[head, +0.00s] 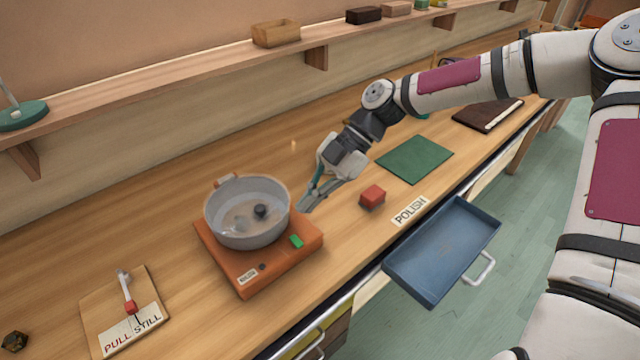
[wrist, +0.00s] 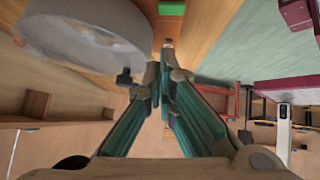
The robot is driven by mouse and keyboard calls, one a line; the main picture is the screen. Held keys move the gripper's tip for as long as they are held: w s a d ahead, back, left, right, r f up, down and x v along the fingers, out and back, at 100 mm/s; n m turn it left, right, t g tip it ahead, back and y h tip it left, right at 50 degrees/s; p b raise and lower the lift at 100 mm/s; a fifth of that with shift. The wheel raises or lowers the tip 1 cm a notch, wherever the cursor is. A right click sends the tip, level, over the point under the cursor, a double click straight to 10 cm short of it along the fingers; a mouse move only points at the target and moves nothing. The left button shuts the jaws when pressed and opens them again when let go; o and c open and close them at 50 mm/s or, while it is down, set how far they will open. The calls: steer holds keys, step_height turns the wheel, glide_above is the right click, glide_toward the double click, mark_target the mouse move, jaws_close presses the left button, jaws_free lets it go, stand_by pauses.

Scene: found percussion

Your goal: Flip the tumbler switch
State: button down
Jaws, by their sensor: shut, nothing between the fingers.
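The tumbler is a grey round pan (head: 248,215) on an orange base (head: 270,266); the pan also shows in the wrist view (wrist: 90,38). A small green switch (head: 296,241) sits on the base's right front part. It shows at the top edge of the wrist view (wrist: 178,7). Which way it is tipped is too small to tell. My gripper (head: 304,206) is shut and empty, its fingertips pointing down beside the pan's right side, a little behind the switch. In the wrist view the closed fingers (wrist: 165,66) point toward the base.
A red block (head: 372,196) lies right of my gripper, before a green mat (head: 415,159). An open blue drawer (head: 442,250) juts from the bench front. A lever board (head: 122,310) lies at left. A shelf (head: 200,68) runs along the wall.

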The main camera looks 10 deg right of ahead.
mark_target(289, 237)
steer(key=x, duration=0.3)
steer(key=shift+s+a+f, duration=0.1)
steer(key=shift+s+a, duration=0.05)
steer(key=shift+s, duration=0.05)
step_height(289, 237, down, 3)
steer(key=shift+w+r+p, duration=0.2)
steer(key=shift+r+p, duration=0.05)
steer(key=shift+p, duration=0.05)
steer(key=shift+w+a+f, duration=0.15)
steer(key=shift+f, duration=0.65)
steer(key=shift+w+a+f+m+g+h+b, duration=0.15)
steer(key=shift+w+f+m+g+h+b, duration=0.3)
steer(key=shift+b, duration=0.55)
steer(key=shift+w+f+g+h+b, duration=0.1)
steer(key=shift+f+g+h+b, duration=0.15)
steer(key=shift+g+b, duration=0.3)
steer(key=shift+f, duration=0.1)
